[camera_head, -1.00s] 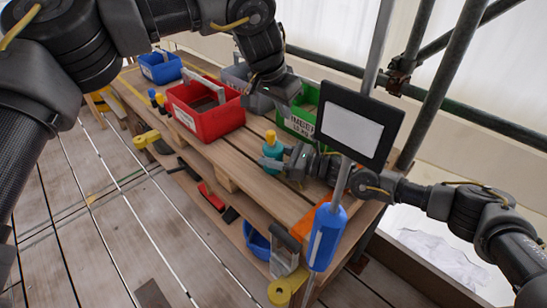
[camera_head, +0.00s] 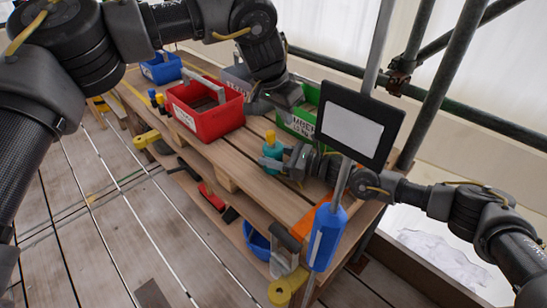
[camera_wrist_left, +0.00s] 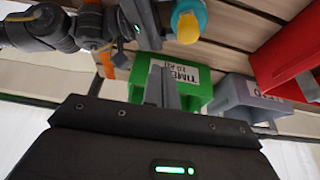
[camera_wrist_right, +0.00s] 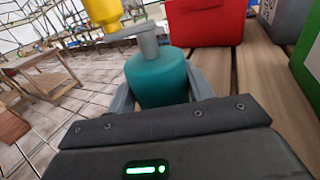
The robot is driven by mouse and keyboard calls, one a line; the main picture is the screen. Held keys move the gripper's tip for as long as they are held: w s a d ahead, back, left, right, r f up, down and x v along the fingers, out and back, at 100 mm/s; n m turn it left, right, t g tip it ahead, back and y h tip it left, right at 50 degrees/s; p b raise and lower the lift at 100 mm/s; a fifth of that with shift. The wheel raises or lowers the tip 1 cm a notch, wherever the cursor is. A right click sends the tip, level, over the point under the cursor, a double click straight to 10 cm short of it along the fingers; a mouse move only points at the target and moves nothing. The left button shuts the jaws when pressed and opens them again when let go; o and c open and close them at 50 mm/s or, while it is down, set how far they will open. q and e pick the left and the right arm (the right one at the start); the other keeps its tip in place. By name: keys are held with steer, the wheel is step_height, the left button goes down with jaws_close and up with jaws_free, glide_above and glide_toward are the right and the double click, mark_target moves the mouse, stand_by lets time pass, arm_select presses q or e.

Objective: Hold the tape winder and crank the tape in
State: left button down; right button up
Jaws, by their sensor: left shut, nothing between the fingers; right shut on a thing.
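The tape winder has a teal body (camera_head: 273,151) and a yellow crank knob (camera_head: 270,136). It stands upright at the front of the wooden bench. In the right wrist view, a grey crank arm joins the top of the teal body (camera_wrist_right: 157,82) to the yellow knob (camera_wrist_right: 102,12) at upper left. My right gripper (camera_head: 280,164) is shut on the teal body, one finger on each side. My left gripper (camera_head: 258,105) is shut and empty, above the bench behind the winder and apart from it. In the left wrist view, the knob (camera_wrist_left: 187,28) is at the top, beyond the closed fingers (camera_wrist_left: 161,84).
A red bin (camera_head: 205,112) is left of the left gripper, a green bin (camera_head: 300,122) to its right, and a grey bin (camera_head: 238,75) behind. A blue bin (camera_head: 160,70) stands farther left. A dark-framed panel (camera_head: 360,124) on a pole (camera_head: 345,180) rises at the right.

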arm_select(q)
steer(key=shift+f, duration=1.25)
steer(key=shift+f, duration=0.25)
stand_by(0.9)
steer(key=shift+f, duration=1.25)
steer(key=shift+a, duration=0.2)
